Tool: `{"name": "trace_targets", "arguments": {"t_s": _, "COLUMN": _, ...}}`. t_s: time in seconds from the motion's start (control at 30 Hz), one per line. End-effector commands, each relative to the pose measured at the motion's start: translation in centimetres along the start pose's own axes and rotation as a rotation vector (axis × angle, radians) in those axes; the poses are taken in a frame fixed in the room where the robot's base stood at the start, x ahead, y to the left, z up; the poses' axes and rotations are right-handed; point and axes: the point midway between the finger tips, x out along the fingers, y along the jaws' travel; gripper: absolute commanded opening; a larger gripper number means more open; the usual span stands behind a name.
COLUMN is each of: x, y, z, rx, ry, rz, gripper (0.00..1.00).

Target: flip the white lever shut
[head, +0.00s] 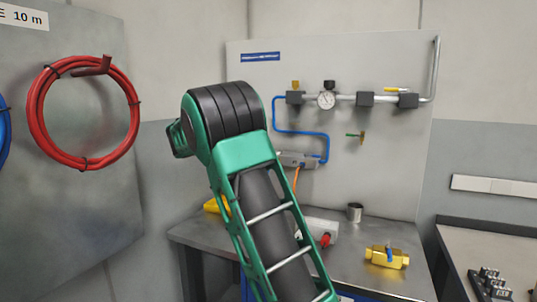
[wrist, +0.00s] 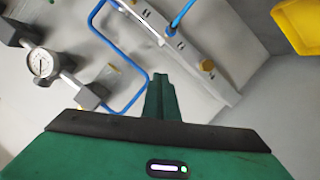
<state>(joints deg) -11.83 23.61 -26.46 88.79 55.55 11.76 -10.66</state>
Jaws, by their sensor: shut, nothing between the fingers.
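I cannot make out a white lever for certain in either view. A long pale grey block (wrist: 195,62) with brass fittings is mounted on the panel in the wrist view, and a narrow light piece lies along its upper left end. The same block (head: 298,160) is partly hidden behind my arm in the head view. My gripper (wrist: 162,80) is shut and empty in the wrist view. Its fingertips appear just below the block and beside the blue pipe; I cannot tell the depth gap. In the head view my arm hides the gripper.
A gauge (head: 326,100), valves and a yellow handle (head: 397,89) sit on the pipe above. A blue pipe (wrist: 110,52) loops beside the block. The bench (head: 350,280) below holds a metal cup (head: 354,212) and a brass valve (head: 387,258). A yellow bin (wrist: 302,25) is at upper right.

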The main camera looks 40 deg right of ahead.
Motion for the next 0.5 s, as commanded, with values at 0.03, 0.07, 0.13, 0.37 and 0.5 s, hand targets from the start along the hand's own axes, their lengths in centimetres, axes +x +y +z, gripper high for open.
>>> {"name": "trace_targets", "arguments": {"t_s": 0.03, "x": -0.12, "y": -0.22, "z": -0.60, "rx": -0.002, "ry": 0.016, "rz": 0.011, "gripper": 0.00}}
{"name": "trace_targets", "arguments": {"t_s": 0.07, "x": -0.16, "y": -0.25, "z": -0.81, "rx": -0.002, "ry": 0.022, "rz": 0.016, "gripper": 0.00}}
{"name": "trace_targets", "arguments": {"t_s": 0.13, "x": -0.19, "y": -0.27, "z": -1.08, "rx": -0.003, "ry": 0.030, "rz": 0.022, "gripper": 0.00}}
{"name": "trace_targets", "arguments": {"t_s": 0.37, "x": -0.12, "y": -0.20, "z": -1.05, "rx": -0.002, "ry": 0.029, "rz": 0.022, "gripper": 0.00}}
{"name": "trace_targets", "arguments": {"t_s": 0.5, "x": 0.16, "y": -0.16, "z": -1.02, "rx": -0.002, "ry": 0.028, "rz": 0.023, "gripper": 0.00}}
